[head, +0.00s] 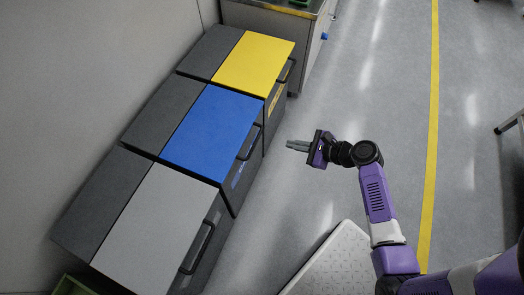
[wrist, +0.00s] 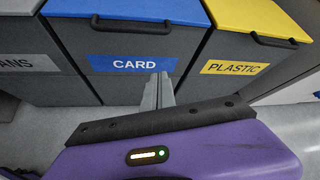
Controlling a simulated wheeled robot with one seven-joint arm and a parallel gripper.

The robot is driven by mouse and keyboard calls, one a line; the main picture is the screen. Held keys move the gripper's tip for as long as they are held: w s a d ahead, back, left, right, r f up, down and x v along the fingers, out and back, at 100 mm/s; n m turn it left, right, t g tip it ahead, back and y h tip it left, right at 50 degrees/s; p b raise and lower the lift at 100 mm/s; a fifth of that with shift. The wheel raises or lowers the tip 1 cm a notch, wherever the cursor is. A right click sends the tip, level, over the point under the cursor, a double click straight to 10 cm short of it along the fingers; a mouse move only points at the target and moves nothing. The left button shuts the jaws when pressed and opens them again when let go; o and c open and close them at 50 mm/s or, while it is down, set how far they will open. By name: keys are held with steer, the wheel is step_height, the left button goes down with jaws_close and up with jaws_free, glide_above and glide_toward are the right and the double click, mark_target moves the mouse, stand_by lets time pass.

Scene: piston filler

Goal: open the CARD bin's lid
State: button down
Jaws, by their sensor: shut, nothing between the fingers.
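The CARD bin is the middle bin of a row of three, with a blue lid (head: 212,130) that is down in the head view. Its dark handle (head: 250,142) runs along the lid's front edge. In the wrist view the blue lid (wrist: 130,9) and the handle (wrist: 130,24) show at the top, above the blue CARD label (wrist: 132,64). My gripper (head: 288,145) is shut and empty, in front of the CARD bin and apart from it, pointing toward the bins. In the wrist view its fingers (wrist: 158,90) overlap the bin's front below the label.
The bin with the yellow lid (head: 254,64), labelled PLASTIC (wrist: 234,68), stands on the far side. The grey-lidded bin (head: 155,228) stands on the near side. A wall (head: 80,80) is behind the bins. The floor (head: 330,110) in front is clear, with a yellow line (head: 433,130) farther right.

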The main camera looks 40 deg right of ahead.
steer(key=w+a+f+m+y+b, duration=0.2)
steer(key=w+a+f+m+b, duration=0.15)
steer(key=w+a+f, duration=0.35)
steer(key=shift+n, duration=0.45)
steer(key=shift+w+a+r+p, duration=0.1)
steer(key=shift+a+r+p, duration=0.05)
steer(key=shift+r, duration=1.3)
steer(key=shift+w+a+r+p, duration=0.1)
steer(key=shift+a+r+p, duration=0.05)
steer(key=shift+r, duration=1.25)
steer(key=shift+r, duration=0.1)
